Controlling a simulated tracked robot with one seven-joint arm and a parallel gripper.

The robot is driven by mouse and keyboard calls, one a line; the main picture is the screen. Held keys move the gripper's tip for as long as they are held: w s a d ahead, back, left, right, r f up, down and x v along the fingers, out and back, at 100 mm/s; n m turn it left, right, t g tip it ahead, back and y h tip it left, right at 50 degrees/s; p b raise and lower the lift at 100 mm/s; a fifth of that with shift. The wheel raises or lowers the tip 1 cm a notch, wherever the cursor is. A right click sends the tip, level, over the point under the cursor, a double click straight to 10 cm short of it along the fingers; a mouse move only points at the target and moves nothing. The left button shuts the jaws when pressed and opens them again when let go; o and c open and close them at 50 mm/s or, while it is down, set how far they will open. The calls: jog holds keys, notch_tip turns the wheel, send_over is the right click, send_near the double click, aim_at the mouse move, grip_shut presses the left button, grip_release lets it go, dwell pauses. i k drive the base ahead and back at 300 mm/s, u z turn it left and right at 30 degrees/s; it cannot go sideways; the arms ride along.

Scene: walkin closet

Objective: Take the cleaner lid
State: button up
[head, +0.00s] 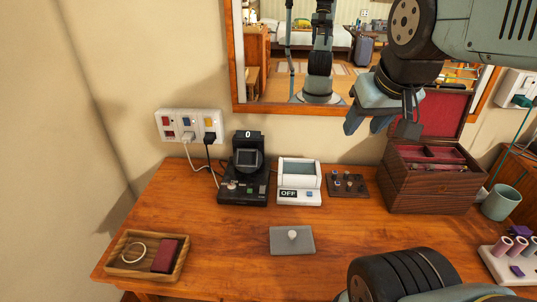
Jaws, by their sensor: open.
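A flat grey rectangular lid (276,241) with a small pale round knob on top lies on the wooden table, near the front middle. I take it to be the cleaner lid. Behind it stands a small white and pale blue device (299,193) with an "OFF" label, which seems to be the cleaner. My gripper (380,128) is open and empty. It hangs in the air above the back of the table, in front of the mirror's lower edge, up and to the right of the lid.
A black device (248,187) with cables to the wall sockets stands left of the white one. A dark earring board (347,184), an open jewellery box (433,181) and a mug (501,202) are to the right. A wooden tray (128,271) is at front left. The table around the lid is clear.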

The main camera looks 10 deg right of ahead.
aim_at(284, 240)
jog(key=z, duration=0.7)
jog(key=k, duration=0.5)
jog(key=z, duration=0.1)
